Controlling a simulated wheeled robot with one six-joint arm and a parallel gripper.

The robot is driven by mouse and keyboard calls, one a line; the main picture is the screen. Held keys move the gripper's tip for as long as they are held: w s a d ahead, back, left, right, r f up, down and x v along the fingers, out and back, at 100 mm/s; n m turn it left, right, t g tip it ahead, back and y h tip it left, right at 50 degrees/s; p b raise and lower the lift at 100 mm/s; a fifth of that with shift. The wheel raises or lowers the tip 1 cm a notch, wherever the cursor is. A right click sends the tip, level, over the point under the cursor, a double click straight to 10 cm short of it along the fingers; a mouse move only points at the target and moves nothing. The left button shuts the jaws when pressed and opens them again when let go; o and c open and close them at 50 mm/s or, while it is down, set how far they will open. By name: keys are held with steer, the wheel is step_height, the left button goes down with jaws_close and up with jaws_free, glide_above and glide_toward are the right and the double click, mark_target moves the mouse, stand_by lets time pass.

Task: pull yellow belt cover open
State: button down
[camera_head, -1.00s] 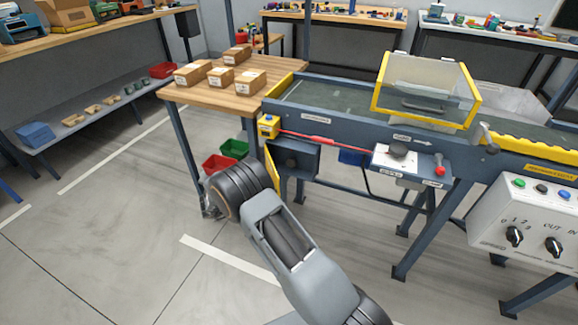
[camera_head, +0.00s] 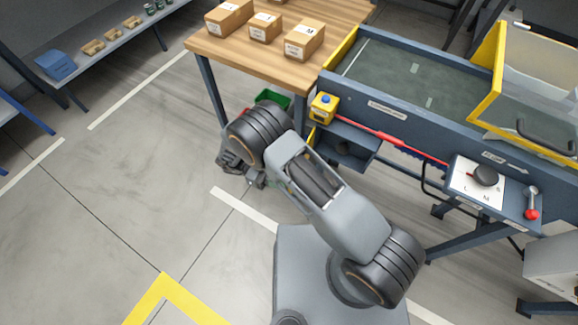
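The yellow belt cover (camera_head: 484,88) is a clear panel in a yellow frame over the conveyor, at the right edge of the head view and partly cut off. A dark bar handle (camera_head: 545,137) shows near its lower edge. My gripper (camera_head: 243,178) is low over the floor at left of centre, well to the left of the cover and apart from it. It points away from the conveyor and is partly hidden behind my wrist. Its fingers are too small and dark to tell whether they are open.
The conveyor (camera_head: 405,90) carries a yellow button box (camera_head: 323,107), a red cord (camera_head: 375,134), a dial plate (camera_head: 477,186) and a red-knobbed lever (camera_head: 532,205) on its near side. A wooden table (camera_head: 270,62) with cartons adjoins it. The floor at left is clear.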

stand_by(0.4)
steer(key=c, duration=0.9)
jaws_free()
